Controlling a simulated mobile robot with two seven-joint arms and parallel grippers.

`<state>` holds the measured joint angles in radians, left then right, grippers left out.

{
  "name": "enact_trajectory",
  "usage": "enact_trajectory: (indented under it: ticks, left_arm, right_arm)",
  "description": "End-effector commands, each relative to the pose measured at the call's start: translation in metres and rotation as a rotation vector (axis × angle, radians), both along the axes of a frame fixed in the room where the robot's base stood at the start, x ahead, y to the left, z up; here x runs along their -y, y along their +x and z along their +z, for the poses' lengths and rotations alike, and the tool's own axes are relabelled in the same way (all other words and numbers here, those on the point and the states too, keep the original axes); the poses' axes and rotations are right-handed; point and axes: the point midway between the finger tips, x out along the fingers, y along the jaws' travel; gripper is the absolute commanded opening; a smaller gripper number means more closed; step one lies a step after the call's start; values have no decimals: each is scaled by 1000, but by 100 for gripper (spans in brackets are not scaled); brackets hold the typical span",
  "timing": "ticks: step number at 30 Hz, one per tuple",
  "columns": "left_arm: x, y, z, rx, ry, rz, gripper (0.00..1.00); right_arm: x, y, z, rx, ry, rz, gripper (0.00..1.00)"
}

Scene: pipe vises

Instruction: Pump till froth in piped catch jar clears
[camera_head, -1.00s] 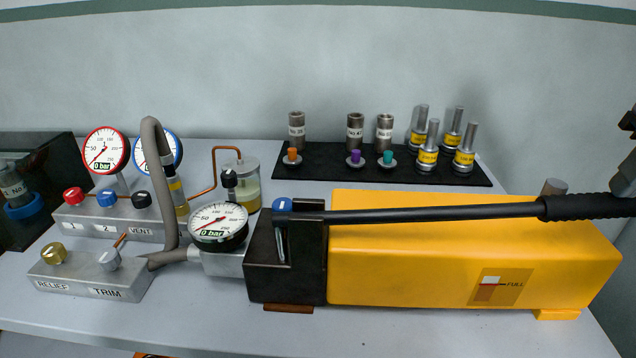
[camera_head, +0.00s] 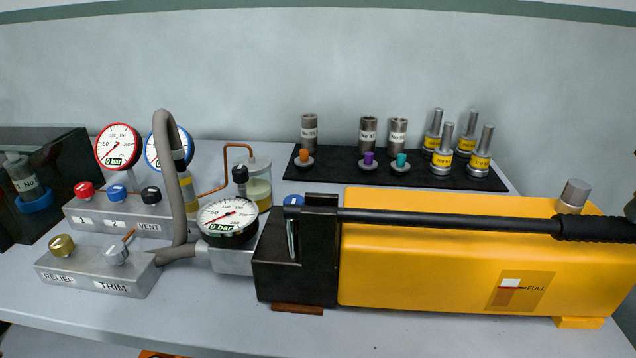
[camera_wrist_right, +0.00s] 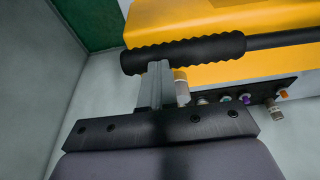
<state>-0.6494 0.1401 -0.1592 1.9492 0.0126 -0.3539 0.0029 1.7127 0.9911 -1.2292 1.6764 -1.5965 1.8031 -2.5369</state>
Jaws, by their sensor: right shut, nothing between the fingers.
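The catch jar (camera_head: 257,190) stands behind the pump gauge, joined to a copper pipe (camera_head: 237,147). It holds yellowish liquid under a paler layer; froth detail is too small to tell. The yellow pump (camera_head: 430,262) has a black lever (camera_head: 450,220) lying low along its top, ending in a ribbed grip (camera_head: 595,229). The pump gauge (camera_head: 228,217) reads 0 bar. My right gripper (camera_wrist_right: 155,75) is shut and empty, its fingertips against or just over the ribbed grip (camera_wrist_right: 195,50) in the wrist view. My left gripper is out of view.
A valve block (camera_head: 95,270) marked RELIEF and TRIM sits front left. Behind it are a VENT block (camera_head: 120,215) and red (camera_head: 118,147) and blue gauges. A black mat (camera_head: 440,178) with several fittings lies behind the pump. A grey hose (camera_head: 168,180) arches at left.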

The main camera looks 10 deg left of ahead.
Motion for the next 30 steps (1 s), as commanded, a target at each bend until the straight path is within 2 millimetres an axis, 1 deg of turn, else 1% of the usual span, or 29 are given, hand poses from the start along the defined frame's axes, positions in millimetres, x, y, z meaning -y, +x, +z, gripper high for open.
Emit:
enact_trajectory:
  ticks: [1,5,6,7,8,9,13,19,22,27,30]
  left_arm:
    - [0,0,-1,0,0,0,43]
    - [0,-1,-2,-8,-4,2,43]
    - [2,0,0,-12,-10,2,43]
    - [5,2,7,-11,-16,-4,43]
    - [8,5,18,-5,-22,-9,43]
    - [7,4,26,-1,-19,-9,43]
    - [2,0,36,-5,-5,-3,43]
    - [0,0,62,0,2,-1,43]
    - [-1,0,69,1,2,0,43]
    - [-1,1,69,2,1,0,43]
    - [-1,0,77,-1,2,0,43]
  right_arm:
    - [1,-2,-10,-26,-7,-1,0]
    - [1,-2,-10,-28,-7,-1,0]
    - [1,-2,-10,-28,-7,-1,0]
    - [1,-2,-10,-28,-7,-1,0]
    - [0,-2,-6,-28,-6,0,0]
    - [-1,-2,6,-27,-6,0,0]
    - [-3,-2,27,-25,-6,1,0]
    - [-7,-2,59,-20,-5,1,0]
    - [-8,-2,67,-19,-4,0,0]
    - [-8,-2,67,-17,-4,0,0]
    - [-10,-2,77,-15,-3,0,0]
